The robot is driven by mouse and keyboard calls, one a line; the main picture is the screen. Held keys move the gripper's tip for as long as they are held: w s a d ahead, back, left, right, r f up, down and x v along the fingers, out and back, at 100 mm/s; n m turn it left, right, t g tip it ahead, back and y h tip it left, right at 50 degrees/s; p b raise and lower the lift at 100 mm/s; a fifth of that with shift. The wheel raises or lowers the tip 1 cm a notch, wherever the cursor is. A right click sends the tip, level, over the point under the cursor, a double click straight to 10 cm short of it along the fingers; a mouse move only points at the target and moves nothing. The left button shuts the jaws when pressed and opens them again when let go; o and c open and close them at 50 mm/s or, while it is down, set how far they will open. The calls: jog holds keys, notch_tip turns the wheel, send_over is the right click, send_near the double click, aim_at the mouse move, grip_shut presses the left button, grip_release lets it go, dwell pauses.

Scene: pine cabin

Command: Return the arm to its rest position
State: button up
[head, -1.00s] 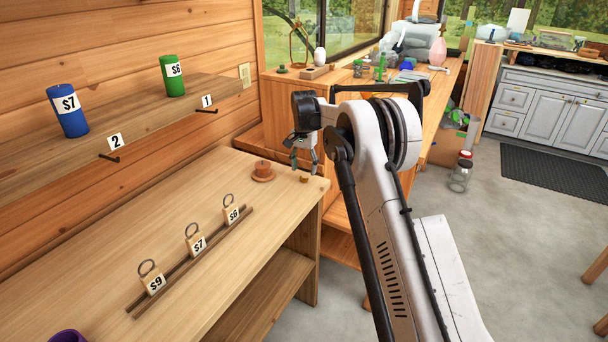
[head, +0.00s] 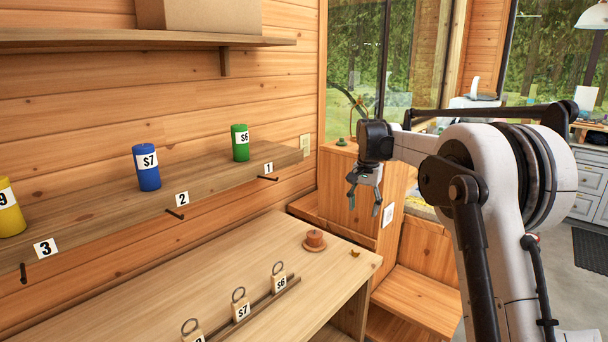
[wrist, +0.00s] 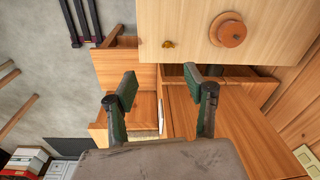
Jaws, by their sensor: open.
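My gripper (head: 370,195) hangs open and empty at the end of my arm, pointing down. In the head view it is to the right of the table's far right corner, in front of a wooden cabinet. In the wrist view the two fingers of my gripper (wrist: 162,95) are spread apart with nothing between them. My arm is folded at the elbow, on the right of the head view.
A wall shelf (head: 110,212) bears yellow (head: 8,208), blue (head: 147,168) and green (head: 240,143) cylinders.

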jog(key=s+r+n+t, duration=0.2)
jog(key=s+r, duration=0.3)
jog(key=s, duration=0.7)
jog(key=s+r+n+t, duration=0.1)
jog(key=s+r, duration=0.5)
jog(key=s, duration=0.6)
jog(key=s+f+n+t, duration=0.1)
jog(key=s+f, duration=0.4)
jog(key=s, duration=0.7)
jog(key=s+f+n+t, duration=0.2)
jog(key=s+f, duration=0.3)
jog(key=s, duration=0.7)
jog(key=shift+s+f, duration=0.25)
jog(key=shift+s, duration=0.05)
